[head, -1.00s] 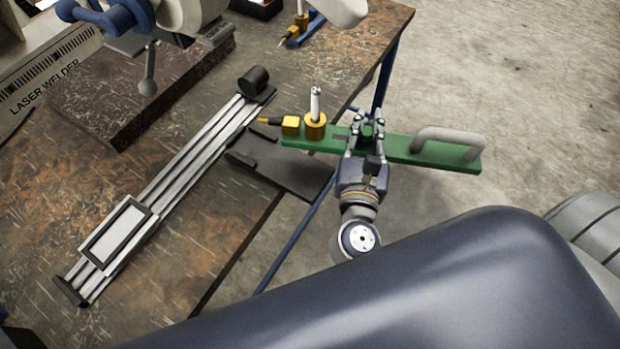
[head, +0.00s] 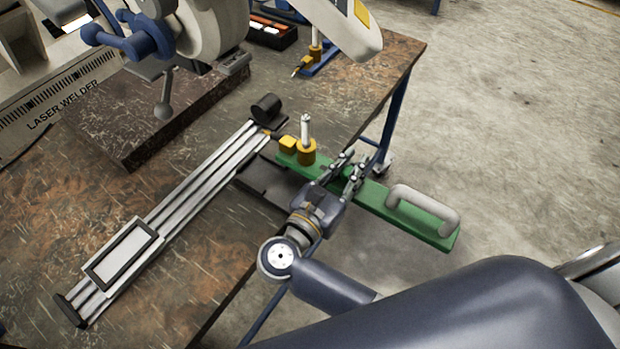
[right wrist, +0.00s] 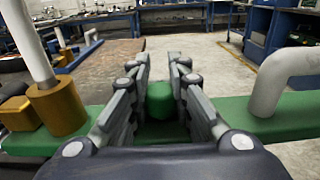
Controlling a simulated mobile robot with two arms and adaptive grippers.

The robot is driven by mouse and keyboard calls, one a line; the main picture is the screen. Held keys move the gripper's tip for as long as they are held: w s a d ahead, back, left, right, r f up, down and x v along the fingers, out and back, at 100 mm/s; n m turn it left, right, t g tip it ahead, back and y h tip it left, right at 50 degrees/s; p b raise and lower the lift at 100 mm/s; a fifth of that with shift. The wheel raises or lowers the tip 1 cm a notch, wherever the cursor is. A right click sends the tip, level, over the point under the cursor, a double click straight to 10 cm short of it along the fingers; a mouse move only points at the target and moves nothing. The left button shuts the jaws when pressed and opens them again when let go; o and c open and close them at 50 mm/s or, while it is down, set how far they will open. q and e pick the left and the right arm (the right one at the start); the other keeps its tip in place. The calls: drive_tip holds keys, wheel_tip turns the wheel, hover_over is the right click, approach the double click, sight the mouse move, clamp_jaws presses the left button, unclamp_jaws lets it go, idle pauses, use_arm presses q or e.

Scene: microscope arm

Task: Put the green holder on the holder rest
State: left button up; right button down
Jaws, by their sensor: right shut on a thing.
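The green holder (head: 408,218) is a long green bar with a grey handle (head: 424,208) at its right end. A yellow block and a white rod in a yellow collar (head: 306,152) stand at its left end. My right gripper (head: 346,172) is shut on the middle of the bar. In the right wrist view a green knob (right wrist: 160,100) sits between the fingers. The dark holder rest (head: 262,190) is at the table's edge, partly hidden under the holder's left end. I cannot tell whether they touch. My left gripper is not in view.
A silver rail (head: 190,200) with a dark end stop (head: 266,108) runs just left of the rest. The laser welder (head: 60,105) and a dark stone block (head: 150,130) stand at upper left. A blue holder (head: 322,62) lies at the back. Floor is open at right.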

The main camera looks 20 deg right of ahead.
sight(312, 179)
drive_tip(key=a, duration=0.2)
drive_tip(key=w+a+p, duration=0.1)
drive_tip(key=a, duration=0.2)
drive_tip(key=w+a, duration=0.1)
drive_tip(key=a, duration=0.2)
drive_tip(key=shift+w+a+f, duration=0.1)
drive_tip(key=shift+w+f, duration=0.05)
drive_tip(key=shift+f, duration=0.15)
drive_tip(key=shift+f+p, duration=0.6)
drive_tip(key=shift+f, duration=1.15)
drive_tip(key=shift+f, duration=0.1)
drive_tip(key=c, duration=1.4)
unclamp_jaws()
drive_tip(key=shift+o, duration=0.2)
